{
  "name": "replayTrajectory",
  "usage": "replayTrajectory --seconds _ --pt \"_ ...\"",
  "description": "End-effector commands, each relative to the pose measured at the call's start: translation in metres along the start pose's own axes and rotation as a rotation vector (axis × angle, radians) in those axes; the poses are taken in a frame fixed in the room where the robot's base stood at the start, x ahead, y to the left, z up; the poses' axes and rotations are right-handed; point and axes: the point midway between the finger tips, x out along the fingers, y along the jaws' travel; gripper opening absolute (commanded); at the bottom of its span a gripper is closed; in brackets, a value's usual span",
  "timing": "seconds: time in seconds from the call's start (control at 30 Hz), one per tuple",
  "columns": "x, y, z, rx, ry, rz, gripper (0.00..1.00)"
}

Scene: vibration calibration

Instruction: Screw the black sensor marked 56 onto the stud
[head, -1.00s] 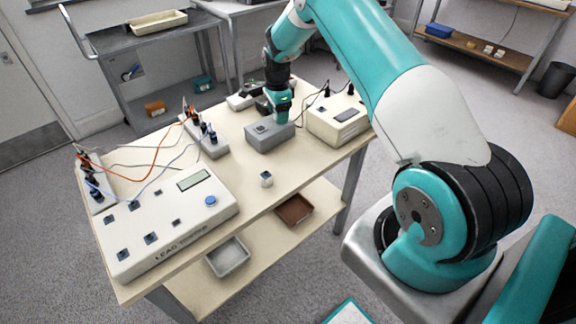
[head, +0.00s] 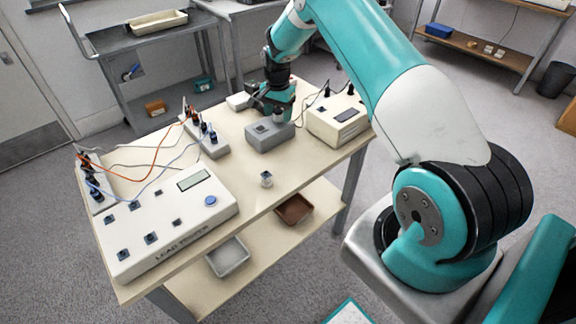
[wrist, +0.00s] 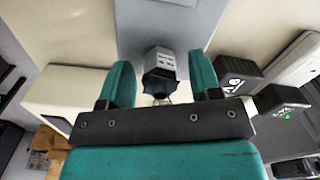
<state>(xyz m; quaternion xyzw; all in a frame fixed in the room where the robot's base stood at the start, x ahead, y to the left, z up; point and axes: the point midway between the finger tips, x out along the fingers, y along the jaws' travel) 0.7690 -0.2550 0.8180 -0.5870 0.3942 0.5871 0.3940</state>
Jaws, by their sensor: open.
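My gripper (wrist: 160,78) is open, its two teal fingers on either side of a silver six-sided piece (wrist: 160,60) with a black part below it. The fingers seem apart from it. Two black blocks with white markings lie to the right in the wrist view, one nearer the fingers (wrist: 237,72) and one lower (wrist: 281,101). Their markings are not readable, so I cannot tell which is 56. In the head view my gripper (head: 276,112) is low over the table, just behind a grey box (head: 268,140). The stud cannot be made out clearly.
A cream box with a display (head: 337,124) stands close to the right of the gripper. A terminal strip with cables (head: 210,142) and a large lead tester (head: 165,222) are to the left. The table's front middle is clear.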

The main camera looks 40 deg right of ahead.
Motion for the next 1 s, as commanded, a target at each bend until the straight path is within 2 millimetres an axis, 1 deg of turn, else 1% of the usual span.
replayTrajectory --seconds 0.07,0.1,0.17,0.2,0.27,0.3,0.33,0.37,0.47,0.6,0.7,0.8,1.0 --pt "0.0001 0.0000 0.0000 0.002 0.000 0.000 0.58" --pt "0.0001 0.0000 0.0000 0.002 0.000 0.000 0.54" --pt "0.0001 0.0000 0.0000 0.003 0.000 0.000 0.40" --pt "0.0000 0.0000 0.0000 0.003 0.000 0.000 0.31" --pt "0.0001 0.0000 0.0000 0.003 0.000 0.000 0.17" --pt "0.0001 0.0001 0.0000 0.004 0.000 0.000 0.08" --pt "0.0000 0.0001 0.0000 0.004 0.000 0.000 0.07" --pt "-0.0001 0.0000 -0.0001 0.004 0.000 0.000 0.03" --pt "-0.0002 0.0001 -0.0001 0.049 0.000 0.000 0.03" --pt "-0.0002 0.0002 -0.0001 0.229 0.000 0.000 0.03" --pt "-0.0002 0.0003 -0.0002 0.325 0.000 0.000 0.03" --pt "-0.0002 0.0004 -0.0002 0.359 0.000 0.000 0.03" --pt "-0.0003 0.0004 -0.0003 0.361 0.000 0.000 0.03"
